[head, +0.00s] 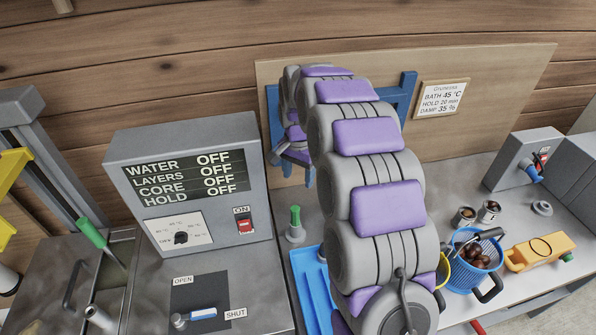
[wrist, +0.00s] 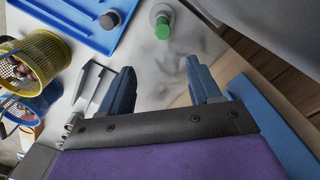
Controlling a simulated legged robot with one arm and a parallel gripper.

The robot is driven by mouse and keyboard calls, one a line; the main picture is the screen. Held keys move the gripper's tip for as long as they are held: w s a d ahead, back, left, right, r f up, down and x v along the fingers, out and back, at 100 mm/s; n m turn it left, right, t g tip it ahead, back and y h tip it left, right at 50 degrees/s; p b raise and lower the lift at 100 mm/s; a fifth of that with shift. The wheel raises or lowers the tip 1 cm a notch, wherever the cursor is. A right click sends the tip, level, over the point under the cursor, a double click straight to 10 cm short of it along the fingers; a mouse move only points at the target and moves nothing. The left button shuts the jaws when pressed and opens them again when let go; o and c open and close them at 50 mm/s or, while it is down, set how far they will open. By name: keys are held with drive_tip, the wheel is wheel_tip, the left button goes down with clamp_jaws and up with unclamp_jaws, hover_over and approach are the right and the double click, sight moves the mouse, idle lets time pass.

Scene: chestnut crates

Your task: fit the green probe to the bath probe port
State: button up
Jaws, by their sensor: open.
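A short green piece (head: 295,216) stands upright in a round grey base on the bench, left of my arm; it also shows in the wrist view (wrist: 162,28), beyond my fingertips. A longer green-handled rod (head: 92,233) leans at the tank opening at the far left. I cannot tell for sure which of these is the green probe. A grey tube end (head: 100,318) shows at the lower left; whether it is the probe port is unclear. My gripper (wrist: 160,64) is open and empty, apart from the green piece. In the head view my arm partly hides it.
The control box (head: 187,190) reads OFF on every line. A blue tray (head: 311,283) lies right of the OPEN/SHUT lever (head: 200,315). A blue basket (head: 468,279) of chestnuts, two small cups and a yellow tool (head: 540,252) stand at the right. A yellow basket (wrist: 42,52) shows in the wrist view.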

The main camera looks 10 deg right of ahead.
drive_tip(key=b, duration=0.1)
approach(296, 208)
drive_tip(key=shift+a+f, duration=0.55)
drive_tip(key=shift+a, duration=0.1)
drive_tip(key=f, duration=0.2)
drive_tip(key=d+f+b, duration=0.1)
drive_tip(key=f, duration=0.3)
drive_tip(key=shift+s+d+f+b, duration=0.1)
drive_tip(key=shift+d+b, duration=0.2)
drive_tip(key=f, duration=0.2)
drive_tip(key=a+f+b, duration=0.1)
drive_tip(key=f, duration=0.2)
drive_tip(key=shift+f, duration=0.25)
drive_tip(key=shift+d, duration=0.35)
drive_tip(key=shift+c, duration=0.3)
